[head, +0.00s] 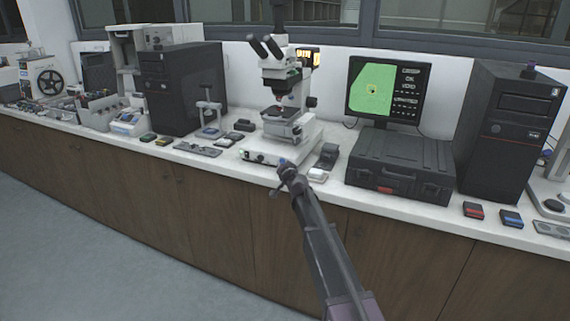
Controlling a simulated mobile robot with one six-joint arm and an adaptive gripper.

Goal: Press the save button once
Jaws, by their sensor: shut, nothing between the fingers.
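A white microscope (288,75) stands on the bench, its pale base (262,157) facing me. The base's front edge carries a small green light (244,153) at its left and small dark marks. A small blue spot (282,162) shows at the right end of this front edge, just above my gripper; it looks like a button, but I cannot read any save label. My gripper (283,178) is shut and empty at the bench's front edge, close to the blue spot. I cannot tell whether it touches it. The gripper hides part of the base's front right corner.
A monitor (412,93) with a green picture stands behind a black case (402,163) to the right. A small white item (318,175) lies just right of my gripper. Black computer towers stand left (168,92) and right (500,130). The floor in front is clear.

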